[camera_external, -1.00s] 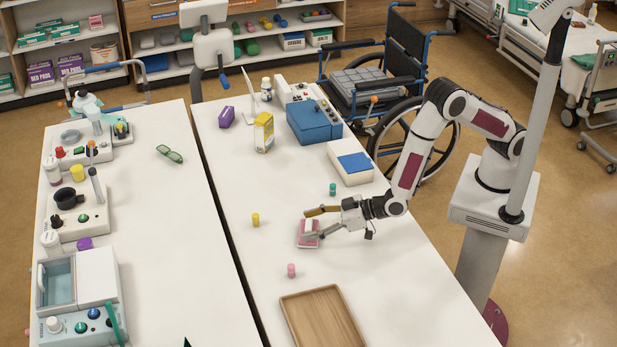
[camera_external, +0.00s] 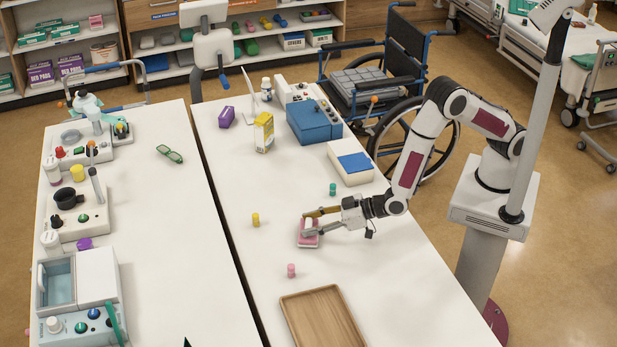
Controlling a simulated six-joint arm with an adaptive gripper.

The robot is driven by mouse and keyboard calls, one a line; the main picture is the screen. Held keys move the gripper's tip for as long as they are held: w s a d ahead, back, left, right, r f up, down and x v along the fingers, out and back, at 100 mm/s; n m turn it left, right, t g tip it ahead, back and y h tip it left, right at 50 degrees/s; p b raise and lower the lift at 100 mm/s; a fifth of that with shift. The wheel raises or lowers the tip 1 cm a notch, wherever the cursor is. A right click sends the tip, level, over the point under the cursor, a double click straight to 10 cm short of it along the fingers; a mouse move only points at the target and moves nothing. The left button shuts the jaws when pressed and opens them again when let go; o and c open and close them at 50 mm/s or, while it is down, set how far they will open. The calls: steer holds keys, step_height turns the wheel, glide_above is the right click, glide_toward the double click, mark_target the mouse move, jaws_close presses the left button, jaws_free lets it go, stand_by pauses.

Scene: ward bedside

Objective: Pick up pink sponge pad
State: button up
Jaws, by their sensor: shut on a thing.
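The pink sponge pad (camera_external: 309,239) lies at the middle of the right-hand white table, partly hidden by my fingers. It looks pink with a paler part on top and a whitish edge below. My gripper (camera_external: 308,225) reaches in from the right, low over the table, with one finger on the far side and one on the near side. The fingers are shut on the pad. I cannot tell whether the pad is clear of the table.
A wooden tray (camera_external: 322,318) lies in front. Small yellow (camera_external: 255,220), teal (camera_external: 332,189) and pink (camera_external: 291,270) pegs stand around my gripper. A white box with a blue top (camera_external: 350,165) and a blue case (camera_external: 314,122) stand behind. The table left of the pad is mostly clear.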

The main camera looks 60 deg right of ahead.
mark_target(311, 223)
steer(key=shift+r, duration=4.85)
steer(key=shift+d, duration=0.1)
